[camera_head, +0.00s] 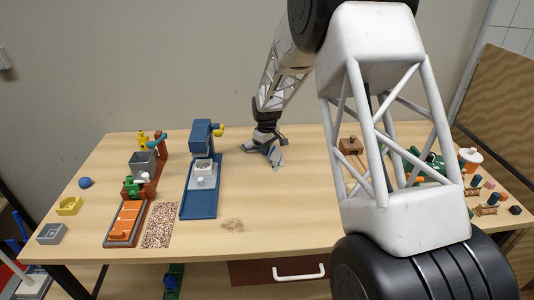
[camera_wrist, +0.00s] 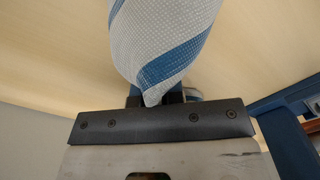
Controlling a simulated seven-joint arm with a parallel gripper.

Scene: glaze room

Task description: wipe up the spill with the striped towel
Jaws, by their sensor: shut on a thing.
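The striped towel, white-grey with blue bands, hangs from my gripper (camera_wrist: 155,97) in the wrist view. The towel (camera_wrist: 165,45) is pinched at one end and spreads out from the jaws over the wooden table. In the head view my gripper (camera_head: 268,143) is at the back middle of the table, right of the blue machine, and the towel (camera_head: 276,157) shows small below it. My gripper is shut on the towel. The spill (camera_head: 232,225) is a brownish patch near the front of the table, in front and to the left of my gripper.
A blue machine on a blue base (camera_head: 200,200) stands left of the spill. A speckled mat (camera_head: 160,225) and an orange-topped tray (camera_head: 127,222) lie further left. A white-handled drawer (camera_head: 298,274) is below the table. The table's middle is clear; my arm hides part of the right side.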

